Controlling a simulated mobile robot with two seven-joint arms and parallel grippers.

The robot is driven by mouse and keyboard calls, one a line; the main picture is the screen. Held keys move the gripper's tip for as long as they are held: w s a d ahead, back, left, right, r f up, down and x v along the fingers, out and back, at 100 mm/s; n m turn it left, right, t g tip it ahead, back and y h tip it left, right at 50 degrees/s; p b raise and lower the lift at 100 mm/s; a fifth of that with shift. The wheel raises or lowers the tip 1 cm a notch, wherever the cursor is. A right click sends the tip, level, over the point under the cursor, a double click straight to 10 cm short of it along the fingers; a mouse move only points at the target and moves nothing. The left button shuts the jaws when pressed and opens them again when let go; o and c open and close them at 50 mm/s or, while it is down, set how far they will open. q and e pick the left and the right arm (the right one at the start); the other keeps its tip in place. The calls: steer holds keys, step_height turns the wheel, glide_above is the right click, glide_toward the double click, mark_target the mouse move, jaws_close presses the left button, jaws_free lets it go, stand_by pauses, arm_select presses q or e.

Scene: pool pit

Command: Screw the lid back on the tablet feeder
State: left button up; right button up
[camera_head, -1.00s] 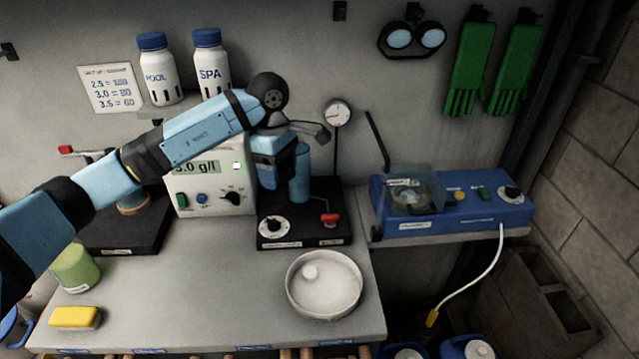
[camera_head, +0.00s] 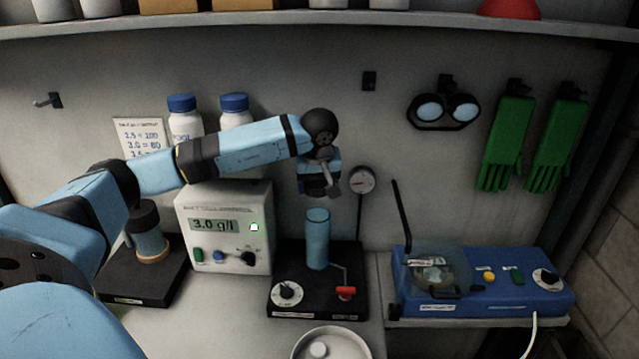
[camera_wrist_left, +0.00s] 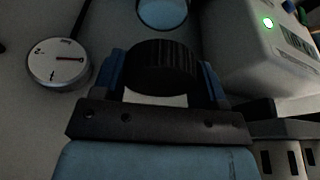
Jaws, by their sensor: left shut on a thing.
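My left gripper (camera_head: 322,190) is above the light blue upright cylinder (camera_head: 318,242), with a gap between them in the head view. The cylinder stands on a black base (camera_head: 318,270) with a white dial and a red-handled lever. In the left wrist view, a black ridged round lid (camera_wrist_left: 162,68) sits between the blue fingers of the gripper, which is shut on it. The rounded end of a light blue thing (camera_wrist_left: 162,12), apparently the cylinder, shows beyond the lid. The lid is not clear in the head view. My right gripper is out of view.
A white meter (camera_head: 225,225) reading 3.0 g/l stands left of the base. A black stand (camera_head: 135,282) holds another dark-topped cylinder further left. A gauge (camera_head: 362,180) is close on the right, then a blue device (camera_head: 520,285). A white bowl (camera_head: 365,348) is in front.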

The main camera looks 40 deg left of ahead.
mark_target(317, 207)
arm_select(q)
steer(key=shift+f+b, duration=1)
steer(key=shift+f, duration=0.9)
steer(key=shift+f+b, duration=0.7)
steer(key=shift+f, duration=0.4)
steer(key=shift+f+b, duration=0.35)
steer(key=shift+b, duration=0.05)
steer(key=m+b, duration=0.1)
steer(key=m, duration=0.3)
steer(key=shift+f+t+h, duration=0.1)
steer(key=shift+t+h, duration=0.3)
steer(key=m+h+b, duration=0.1)
steer(key=m, duration=0.3)
steer(key=shift+m, duration=0.4)
steer(key=shift+m+h, duration=0.5)
steer(key=shift+m, duration=0.8)
steer(key=o, duration=1)
